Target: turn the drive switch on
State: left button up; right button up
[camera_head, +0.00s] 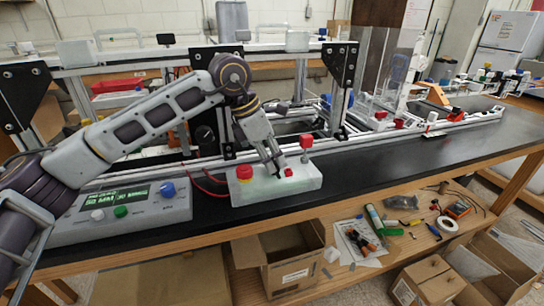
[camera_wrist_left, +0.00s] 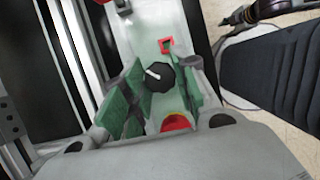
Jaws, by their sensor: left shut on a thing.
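The pale switch box (camera_head: 262,193) lies near the front edge of the black table. It carries a red button (camera_head: 244,172) at its left end and a small red-framed part (camera_head: 289,172) near its middle. My left gripper (camera_head: 276,163) points down at the box between these two. In the left wrist view, a black many-sided knob with a white pointer line (camera_wrist_left: 158,77), apparently the drive switch, sits between the green-padded fingers of my left gripper (camera_wrist_left: 161,72), which is shut on it. In the head view the gripper mostly hides the knob. My right gripper is out of view.
A grey console (camera_head: 118,196) with a green display and knobs stands left of the switch box. A red-topped post (camera_head: 306,142) rises behind its right end. The aluminium extrusion frame (camera_head: 345,62) runs behind. The black tabletop (camera_head: 400,160) is clear to the right.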

pick_arm(q)
jog(key=o, duration=1)
jog(key=shift+c, duration=0.2)
jog(key=shift+o, duration=0.3)
jog(key=shift+r, duration=0.1)
jog(key=v, duration=1.2)
jog(key=shift+s+a, duration=0.1)
